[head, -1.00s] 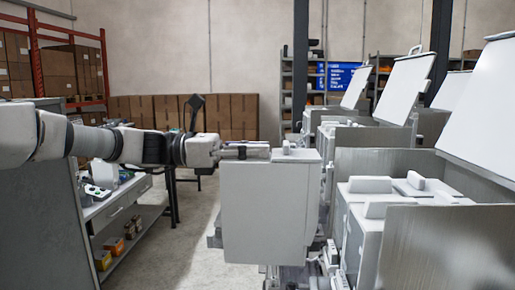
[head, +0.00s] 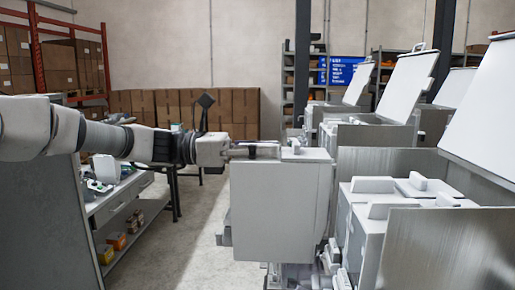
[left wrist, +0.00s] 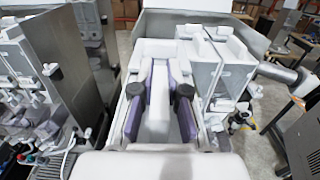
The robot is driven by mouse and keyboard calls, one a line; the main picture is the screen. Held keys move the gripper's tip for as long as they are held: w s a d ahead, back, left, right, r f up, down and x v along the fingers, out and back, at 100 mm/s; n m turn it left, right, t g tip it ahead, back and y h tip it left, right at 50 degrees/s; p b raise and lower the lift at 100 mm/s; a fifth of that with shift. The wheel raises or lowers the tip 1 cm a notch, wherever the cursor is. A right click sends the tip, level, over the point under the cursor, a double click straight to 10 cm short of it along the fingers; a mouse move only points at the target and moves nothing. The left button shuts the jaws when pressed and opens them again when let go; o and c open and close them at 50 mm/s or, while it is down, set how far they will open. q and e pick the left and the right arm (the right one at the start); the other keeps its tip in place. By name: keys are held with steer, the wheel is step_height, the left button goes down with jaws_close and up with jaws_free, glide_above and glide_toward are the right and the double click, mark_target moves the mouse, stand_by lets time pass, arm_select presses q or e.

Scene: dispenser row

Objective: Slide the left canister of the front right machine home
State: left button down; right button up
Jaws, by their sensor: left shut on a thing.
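My left gripper (head: 262,150) reaches in from the left and is shut on the top of a pale grey, boxy canister (head: 280,208). In the left wrist view its two purple-sided fingers (left wrist: 160,98) stand either side of a white grip part of the canister (left wrist: 157,50). The canister looks upright, at the left side of the front right machine (head: 440,245). Another canister (head: 362,235) sits in that machine, with white handles on top. My right gripper is not in view.
A raised white lid (head: 487,110) and metal side panels stand over the machine at right. More machines (head: 385,125) stand behind it. A grey workbench (head: 125,200) with a lower shelf is at left. Open floor (head: 190,240) lies between bench and machines.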

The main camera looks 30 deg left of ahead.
mark_target(293, 150)
arm_select(q)
steer(key=shift+x, duration=2.8)
steer(key=shift+w+d+f, duration=0.1)
steer(key=shift+d, duration=0.25)
steer(key=x, duration=0.7)
steer(key=shift+f, duration=0.35)
